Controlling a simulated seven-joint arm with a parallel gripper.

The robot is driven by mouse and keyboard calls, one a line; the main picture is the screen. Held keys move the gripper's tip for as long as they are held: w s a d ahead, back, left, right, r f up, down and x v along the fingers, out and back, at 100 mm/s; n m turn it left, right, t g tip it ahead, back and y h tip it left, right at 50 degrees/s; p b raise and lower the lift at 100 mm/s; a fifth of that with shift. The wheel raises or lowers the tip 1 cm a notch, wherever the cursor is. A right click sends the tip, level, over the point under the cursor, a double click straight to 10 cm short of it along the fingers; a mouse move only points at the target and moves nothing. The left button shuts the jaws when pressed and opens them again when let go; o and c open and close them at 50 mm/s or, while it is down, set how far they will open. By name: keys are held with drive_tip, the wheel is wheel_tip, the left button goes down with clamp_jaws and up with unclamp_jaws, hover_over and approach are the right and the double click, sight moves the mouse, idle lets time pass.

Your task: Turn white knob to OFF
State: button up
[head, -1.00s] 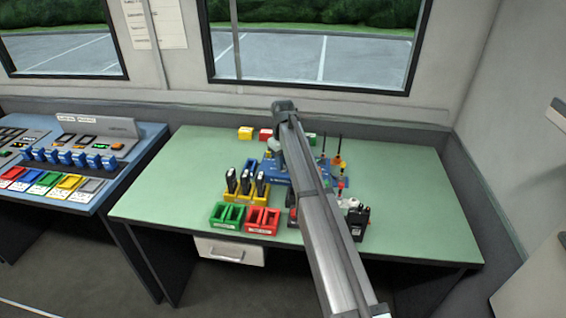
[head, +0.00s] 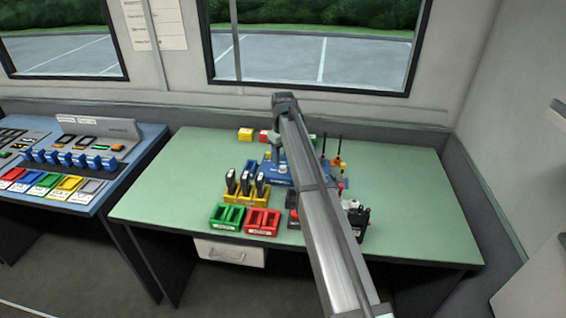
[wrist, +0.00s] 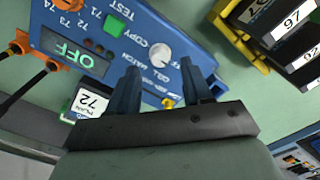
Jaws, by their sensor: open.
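A round white knob (wrist: 161,55) sits on a blue panel box (wrist: 90,66) in the wrist view, with COPY, WATCH and CALL lettering around it. A lit green display (wrist: 67,52) on the box reads OFF. The knob's pointer is too small to tell. My gripper (wrist: 160,64) is open and empty, its two dark blue fingers on either side of the knob as seen from the wrist; whether they reach down to its height is unclear. In the head view the blue box (head: 277,176) stands on the green table, partly hidden by my arm; my gripper (head: 278,148) is above it.
A yellow rack (head: 246,197) with upright black handsets stands left of the box. Green (head: 227,216) and red (head: 262,222) trays stand in front. Orange-based antennas (head: 337,160) and a black radio (head: 358,222) stand at the right. The table's right side (head: 420,200) is clear.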

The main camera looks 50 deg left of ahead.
sight(283, 167)
wheel_tip(283, 167, up, 10)
drive_tip(key=shift+r, duration=0.25)
idle(0.6)
